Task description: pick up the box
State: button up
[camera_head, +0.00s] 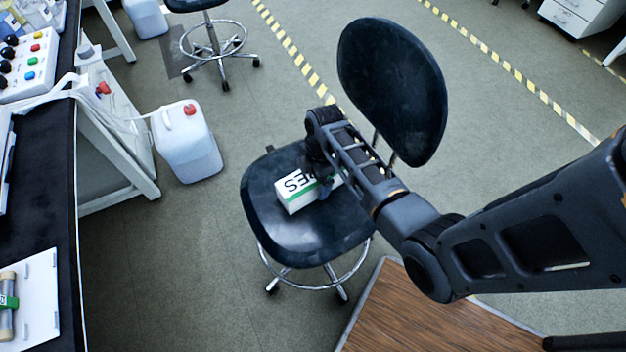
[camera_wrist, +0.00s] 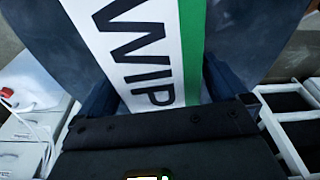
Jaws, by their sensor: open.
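The box (camera_head: 297,191) is white with a green stripe and black lettering. It lies on the dark seat of a stool (camera_head: 270,229), below the backrest. My gripper (camera_head: 322,184) is down at the right end of the box in the head view, and my arm covers that end. In the wrist view the box (camera_wrist: 140,40) fills the upper middle, with part of the word "WIPES" showing. The open fingers of my gripper (camera_wrist: 160,88) stand on either side of it. I cannot tell whether they touch it.
The stool backrest (camera_head: 392,90) rises close behind my arm. A white jerrycan (camera_head: 187,143) with a red cap stands on the floor to the left, beside a bench (camera_head: 50,200). A wooden surface (camera_head: 425,315) is at the bottom. Floor between jerrycan and stool is clear.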

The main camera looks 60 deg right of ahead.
jog(key=shift+a+f, duration=0.1)
jog(key=shift+f, duration=0.8)
jog(key=c, duration=1.1)
jog(key=shift+r, duration=0.1)
